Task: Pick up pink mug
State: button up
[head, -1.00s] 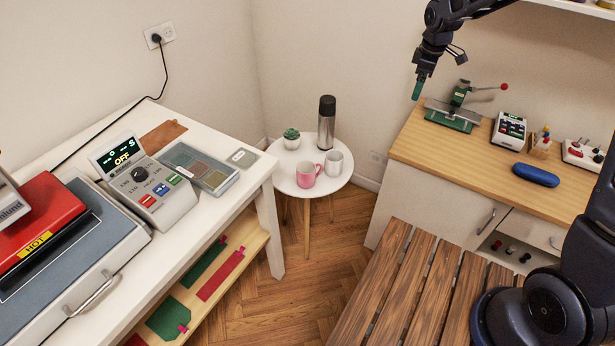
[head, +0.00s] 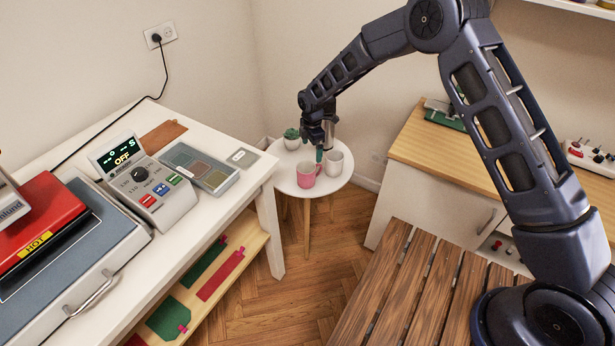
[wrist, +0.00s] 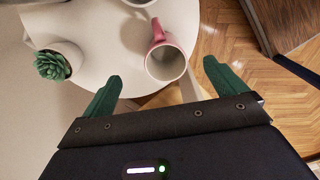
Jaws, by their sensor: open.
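The pink mug (head: 308,175) stands upright on a small round white table (head: 288,188). In the wrist view the pink mug (wrist: 166,62) shows its pale, empty inside and its pink handle at the upper left. My gripper (head: 321,152) is above the table at the mug, reaching in from the right. In the wrist view my gripper (wrist: 160,80) has its two green fingers wide apart, with the mug between and just beyond their tips. The fingers do not appear to touch the mug.
A light grey mug (head: 335,162) stands close to the right of the pink mug. A potted succulent (head: 291,139) is at the back left of the table. A dark flask (head: 330,130) is partly hidden behind my gripper. A white workbench (head: 262,168) stands left.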

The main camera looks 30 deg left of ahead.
jog(key=s+a+f, duration=0.1)
jog(key=f, duration=0.1)
send_near(307, 171)
jog(key=s+d+f, duration=0.2)
jog(key=shift+s+a+f, duration=0.1)
jog(key=shift+s+f, duration=0.05)
jog(key=shift+f, duration=1.15)
jog(key=shift+s+f, duration=0.1)
jog(key=shift+f, duration=1.15)
jog(key=c, duration=1.3)
jog(key=shift+o, duration=0.2)
jog(key=shift+r, duration=0.15)
